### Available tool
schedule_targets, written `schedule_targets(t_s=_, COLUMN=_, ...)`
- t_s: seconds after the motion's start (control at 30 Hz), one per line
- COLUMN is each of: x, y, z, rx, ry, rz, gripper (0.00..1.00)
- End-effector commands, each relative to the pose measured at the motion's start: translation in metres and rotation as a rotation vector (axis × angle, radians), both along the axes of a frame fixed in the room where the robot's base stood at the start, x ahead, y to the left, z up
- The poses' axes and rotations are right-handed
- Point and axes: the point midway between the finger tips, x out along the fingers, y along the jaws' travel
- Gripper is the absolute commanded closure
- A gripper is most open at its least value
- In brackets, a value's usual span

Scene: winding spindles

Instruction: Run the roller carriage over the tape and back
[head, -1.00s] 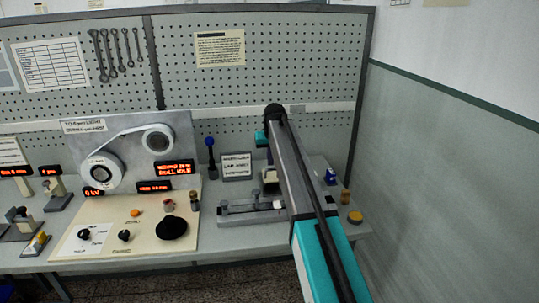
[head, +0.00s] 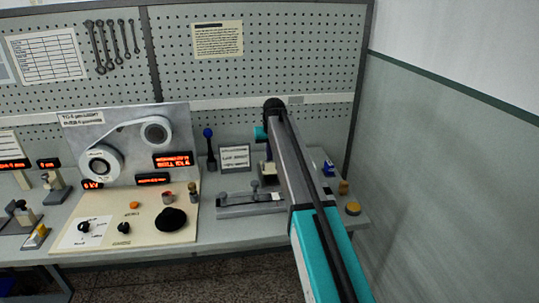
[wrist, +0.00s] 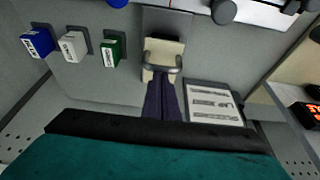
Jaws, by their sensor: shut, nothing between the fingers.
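A beige block with a grey bar handle, which looks like the roller carriage (wrist: 163,53), stands on a grey plate in the wrist view. In the head view it shows as a small pale block (head: 268,172), partly behind my arm. My gripper (wrist: 162,82) is shut and empty, its dark fingers pointing at the bar handle. The tips are at or very near the bar; I cannot tell whether they touch. In the head view the fingers are mostly hidden. A grey track with a dark strip, perhaps the tape (head: 234,199), lies in front of the carriage.
A small sign (wrist: 215,102) stands right beside the fingers in the wrist view. A control panel with a black knob (head: 171,219) is left of the track. Pegboard stands behind the bench.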

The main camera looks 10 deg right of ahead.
Motion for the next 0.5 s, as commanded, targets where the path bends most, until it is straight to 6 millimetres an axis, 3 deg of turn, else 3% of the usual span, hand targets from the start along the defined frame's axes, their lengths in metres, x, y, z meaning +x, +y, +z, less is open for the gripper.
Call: schedule_targets(t_s=0.5, x=-0.060, y=0.001, z=0.000, rx=0.001, ry=0.001, rz=0.001, gripper=1.00)
